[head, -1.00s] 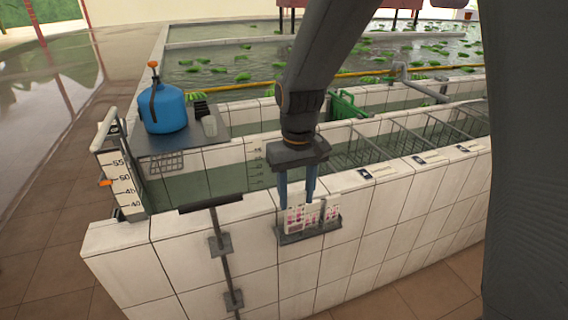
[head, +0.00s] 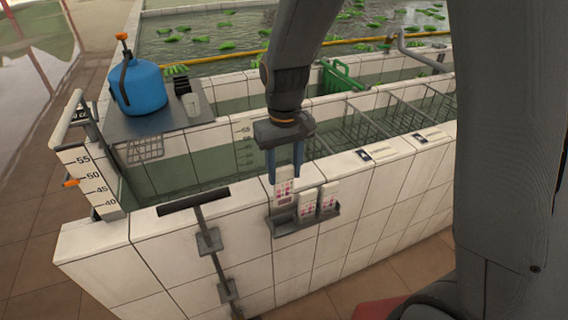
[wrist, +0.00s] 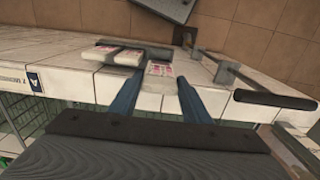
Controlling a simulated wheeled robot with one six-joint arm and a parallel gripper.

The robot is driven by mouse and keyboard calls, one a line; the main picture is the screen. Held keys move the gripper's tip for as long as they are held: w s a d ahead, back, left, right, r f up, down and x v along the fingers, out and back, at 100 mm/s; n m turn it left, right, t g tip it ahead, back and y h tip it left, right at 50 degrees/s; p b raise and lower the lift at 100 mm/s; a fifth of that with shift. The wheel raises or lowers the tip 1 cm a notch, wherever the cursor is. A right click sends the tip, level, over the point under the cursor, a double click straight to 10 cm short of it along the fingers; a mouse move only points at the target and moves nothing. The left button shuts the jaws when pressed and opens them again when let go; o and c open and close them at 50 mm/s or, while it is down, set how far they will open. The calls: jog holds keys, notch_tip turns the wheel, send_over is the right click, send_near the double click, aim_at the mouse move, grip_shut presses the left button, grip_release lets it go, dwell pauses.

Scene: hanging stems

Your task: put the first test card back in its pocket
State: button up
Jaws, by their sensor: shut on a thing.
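My gripper (head: 285,172) is shut on a white test card (head: 284,190) with pink and dark print, and points down. The held card is upright at the left end of a grey card rack (head: 292,229) on the tank's front wall. Its top stands higher than two similar cards (head: 306,206) (head: 329,197) in the rack to its right. I cannot tell whether its lower edge is inside the left pocket. In the wrist view the held card (wrist: 160,71) shows between the blue fingers, with the other cards (wrist: 127,57) beside it.
A dark T-shaped handle (head: 194,201) on a rod stands left of the rack. A blue jug (head: 138,88) sits on a grey shelf at the back left, near a scale board (head: 90,180). White tiled tank walls and wire dividers (head: 365,125) lie to the right.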

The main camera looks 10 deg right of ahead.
aim_at(284, 204)
jog(key=shift+f+b, duration=3.25)
jog(key=shift+f, duration=1.05)
jog(key=shift+f+b, duration=0.45)
jog(key=shift+f, duration=0.95)
jog(key=o, duration=1.1)
